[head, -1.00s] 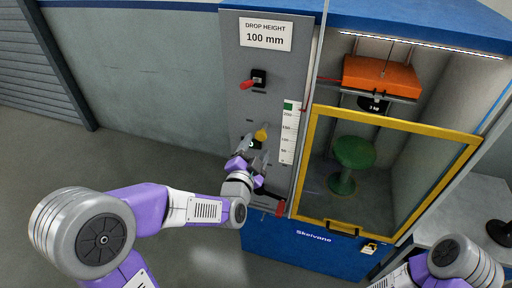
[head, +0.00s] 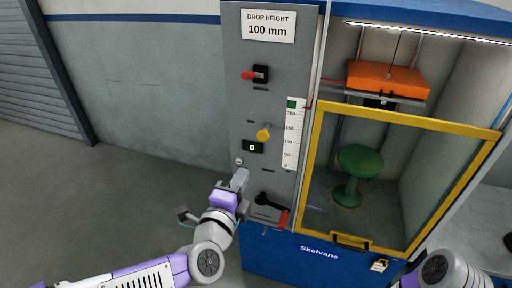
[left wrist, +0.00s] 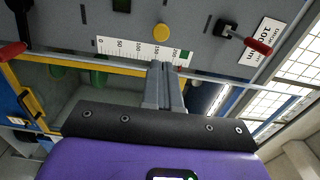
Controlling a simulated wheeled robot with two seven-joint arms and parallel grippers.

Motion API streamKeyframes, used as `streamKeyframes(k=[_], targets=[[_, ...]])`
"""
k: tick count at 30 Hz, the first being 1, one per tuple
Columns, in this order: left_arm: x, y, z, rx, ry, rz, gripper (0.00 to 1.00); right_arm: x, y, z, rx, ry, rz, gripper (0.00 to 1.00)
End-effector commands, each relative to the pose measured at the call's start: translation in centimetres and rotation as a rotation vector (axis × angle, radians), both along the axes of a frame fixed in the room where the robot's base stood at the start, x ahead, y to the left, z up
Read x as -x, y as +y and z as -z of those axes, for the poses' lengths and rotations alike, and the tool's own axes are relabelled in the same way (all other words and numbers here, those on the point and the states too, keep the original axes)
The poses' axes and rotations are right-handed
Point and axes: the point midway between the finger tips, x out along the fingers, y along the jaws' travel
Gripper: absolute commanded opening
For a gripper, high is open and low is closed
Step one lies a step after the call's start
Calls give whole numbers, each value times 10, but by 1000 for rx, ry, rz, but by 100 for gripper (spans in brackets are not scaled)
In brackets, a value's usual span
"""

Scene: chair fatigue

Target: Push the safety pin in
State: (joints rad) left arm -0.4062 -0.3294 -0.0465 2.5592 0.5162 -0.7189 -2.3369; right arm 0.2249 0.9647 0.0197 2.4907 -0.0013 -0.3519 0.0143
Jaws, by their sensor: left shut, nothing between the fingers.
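A grey control panel carries a yellow knob (head: 264,133), also seen in the left wrist view (left wrist: 161,33). Above it a red-handled control (head: 250,76) sticks out of a black mount; it also shows in the left wrist view (left wrist: 257,45). I cannot tell for sure which control is the safety pin. My left gripper (head: 240,176) is shut and empty, below and left of the yellow knob in the head view. In the left wrist view its closed fingers (left wrist: 161,68) point toward the panel, overlapping the scale. My right gripper is out of view.
A black lever with a red grip (head: 283,219) sits low on the panel. A yellow-framed door (head: 316,160) covers a chamber with a green stool (head: 360,160) and an orange block (head: 388,80). Open floor lies left.

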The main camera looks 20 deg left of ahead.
Motion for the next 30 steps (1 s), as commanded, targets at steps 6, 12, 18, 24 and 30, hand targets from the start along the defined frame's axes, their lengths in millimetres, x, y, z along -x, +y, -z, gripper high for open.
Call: streamKeyframes(k=[6,12,18,24,30], targets=[[-22,-2,-5,-3,4,2,0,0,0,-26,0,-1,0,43],[-36,-1,-5,-4,6,-6,0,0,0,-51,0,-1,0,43],[-51,-2,-4,-1,2,1,0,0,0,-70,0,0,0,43],[-90,-3,1,0,-2,0,0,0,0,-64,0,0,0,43],[-120,-4,1,1,-2,-1,0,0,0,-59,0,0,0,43]])
